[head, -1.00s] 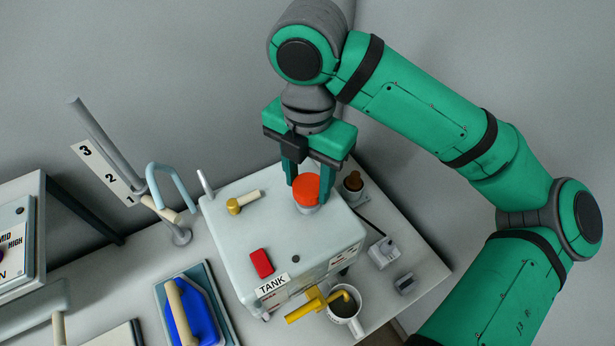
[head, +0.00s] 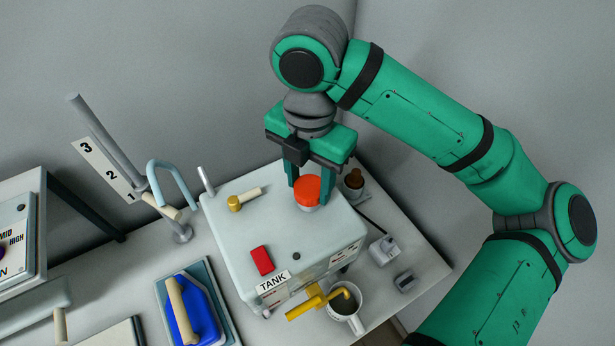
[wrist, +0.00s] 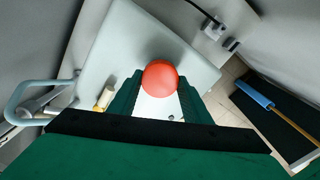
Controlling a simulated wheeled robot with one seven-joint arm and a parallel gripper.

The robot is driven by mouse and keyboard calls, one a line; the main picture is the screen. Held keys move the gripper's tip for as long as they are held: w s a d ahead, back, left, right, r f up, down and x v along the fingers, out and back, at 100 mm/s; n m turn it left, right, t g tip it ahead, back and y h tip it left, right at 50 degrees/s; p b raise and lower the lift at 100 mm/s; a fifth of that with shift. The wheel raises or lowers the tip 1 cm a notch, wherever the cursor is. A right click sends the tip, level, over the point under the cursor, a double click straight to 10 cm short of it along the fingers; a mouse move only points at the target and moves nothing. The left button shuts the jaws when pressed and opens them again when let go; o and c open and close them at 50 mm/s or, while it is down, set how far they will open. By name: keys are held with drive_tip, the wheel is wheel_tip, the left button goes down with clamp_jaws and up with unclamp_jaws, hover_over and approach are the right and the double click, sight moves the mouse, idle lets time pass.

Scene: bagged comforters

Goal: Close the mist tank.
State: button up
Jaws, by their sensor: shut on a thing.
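The mist tank (head: 225,230) is a pale grey box labelled TANK on the table. An orange-red round cap (head: 307,188) sits at its top right, on a light collar. My gripper (head: 309,186) comes down from above, with its fingers on either side of the cap, shut on it. In the wrist view the cap (wrist: 160,77) sits between the two fingertips. The cap appears seated on the tank; the join is partly hidden.
A brown-topped bottle (head: 354,181) stands behind the tank.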

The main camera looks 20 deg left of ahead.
drive_tip(key=shift+s+f, duration=0.1)
drive_tip(key=shift+f, duration=0.05)
idle(0.3)
drive_tip(key=m, duration=0.3)
drive_tip(key=shift+m, duration=1.1)
drive_tip(key=shift+m, duration=2.6)
